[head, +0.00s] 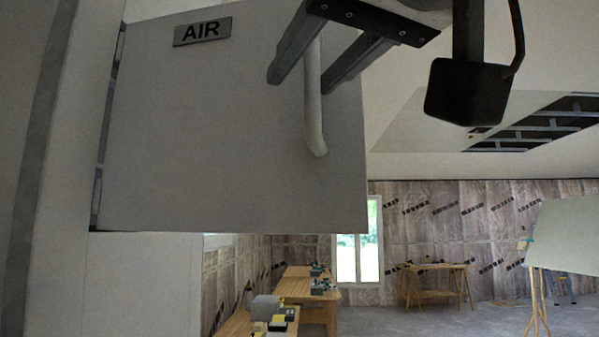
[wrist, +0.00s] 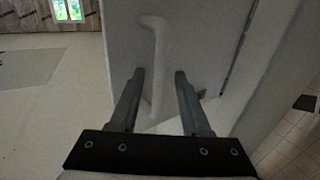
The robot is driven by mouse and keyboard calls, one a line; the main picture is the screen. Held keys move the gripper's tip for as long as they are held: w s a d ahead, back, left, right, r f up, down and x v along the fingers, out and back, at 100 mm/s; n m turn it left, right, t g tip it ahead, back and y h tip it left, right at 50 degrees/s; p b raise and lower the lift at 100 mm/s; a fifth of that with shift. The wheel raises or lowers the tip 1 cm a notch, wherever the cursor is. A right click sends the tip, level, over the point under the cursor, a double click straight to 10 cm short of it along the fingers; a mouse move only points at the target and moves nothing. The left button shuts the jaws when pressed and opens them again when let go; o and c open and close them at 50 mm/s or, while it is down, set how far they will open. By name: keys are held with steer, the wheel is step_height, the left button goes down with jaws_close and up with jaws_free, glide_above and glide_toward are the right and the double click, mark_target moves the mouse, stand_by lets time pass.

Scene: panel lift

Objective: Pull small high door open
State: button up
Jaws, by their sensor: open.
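The small high door (head: 200,130) is a flat grey panel with an AIR label, hinged along its left side in the head view. It stands out from the wall at an angle, and the room shows below and to the right of it. Its pale bar handle (head: 313,125) runs down and bends at the lower end. My gripper (head: 302,82) is open, with one finger on each side of the handle. The wrist view also shows the handle (wrist: 158,55) between the spread fingers, with a gap visible on both sides. Whether the fingertips touch the door is unclear.
A pale wall (head: 140,285) lies left of and below the door. Beyond are wooden benches (head: 310,287) with small items, a trestle table (head: 437,277), a window (head: 358,255) and a leaning board (head: 567,237). The floor (wrist: 45,110) near the door looks clear.

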steer(key=v, duration=1.7)
steer(key=shift+s, duration=0.25)
steer(key=shift+d, duration=0.1)
steer(key=w+d+f+m+g+h+p, duration=0.1)
steer(key=w+f+m+g+h, duration=0.15)
steer(key=w+f, duration=0.85)
steer(key=w+d+f+m+g+h+p, duration=0.1)
steer(key=w+f+g+h, duration=0.15)
steer(key=w+f, duration=0.75)
steer(key=s+d+f+g, duration=0.1)
steer(key=f+g, duration=0.1)
steer(key=f, duration=0.7)
steer(key=s+d+f+g+h, duration=0.1)
steer(key=f+g, duration=0.1)
steer(key=f, duration=0.8)
steer(key=s+d+f+g, duration=0.1)
steer(key=d+f+g, duration=0.1)
steer(key=f, duration=0.7)
steer(key=shift+f+m+h+p, duration=0.25)
steer(key=shift+m+h+p, duration=0.15)
steer(key=shift+m+p, duration=0.05)
